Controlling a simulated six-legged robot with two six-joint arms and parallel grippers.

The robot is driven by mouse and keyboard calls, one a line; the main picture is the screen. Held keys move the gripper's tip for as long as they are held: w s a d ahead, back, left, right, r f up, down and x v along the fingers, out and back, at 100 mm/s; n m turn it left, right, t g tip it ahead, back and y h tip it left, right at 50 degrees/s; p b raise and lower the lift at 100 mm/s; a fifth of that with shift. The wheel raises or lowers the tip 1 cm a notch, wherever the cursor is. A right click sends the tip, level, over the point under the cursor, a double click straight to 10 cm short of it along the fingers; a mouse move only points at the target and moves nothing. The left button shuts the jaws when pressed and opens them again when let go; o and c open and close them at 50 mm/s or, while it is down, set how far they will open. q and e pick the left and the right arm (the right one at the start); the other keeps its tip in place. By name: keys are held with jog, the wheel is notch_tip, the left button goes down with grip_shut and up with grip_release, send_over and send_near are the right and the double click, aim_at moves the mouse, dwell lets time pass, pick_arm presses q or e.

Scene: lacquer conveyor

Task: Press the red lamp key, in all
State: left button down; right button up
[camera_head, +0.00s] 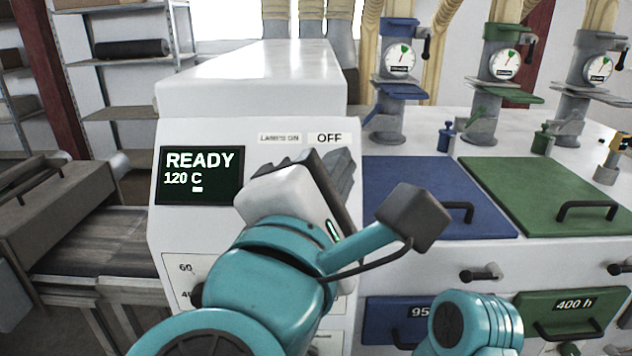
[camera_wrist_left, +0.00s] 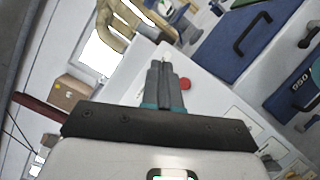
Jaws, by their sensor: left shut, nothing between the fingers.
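A red round key (camera_wrist_left: 185,84) shows in the left wrist view on the white machine front, just right of my shut left fingers. In the head view the key is hidden behind my left gripper (camera_head: 340,170), which is in front of the panel below the labels "LAMPS ON" (camera_head: 279,138) and "OFF" (camera_head: 329,138). In the wrist view the left gripper (camera_wrist_left: 164,70) has its fingers together and empty, with a small pale spot (camera_wrist_left: 166,54) at their tips. I cannot tell whether the fingers touch the panel. My right gripper is out of view.
A dark display (camera_head: 201,175) on the machine reads "READY 120 C". Blue (camera_head: 415,185) and green (camera_head: 535,185) lids with dark handles lie to the right, below several gauges. A conveyor (camera_head: 95,245) is at the left.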

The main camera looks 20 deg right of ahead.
pick_arm(q)
jog(key=w+d+f+b, duration=0.1)
jog(key=w+f+b, duration=0.3)
jog(key=w+f, duration=0.1)
jog(key=shift+w+d+b, duration=0.3)
jog(key=shift+w, duration=0.3)
jog(key=shift+s, duration=0.1)
dwell(0.4)
dwell(1.1)
jog(key=shift+w+d+f, duration=0.1)
jog(key=shift+w+f, duration=0.2)
jog(key=shift+w, duration=0.2)
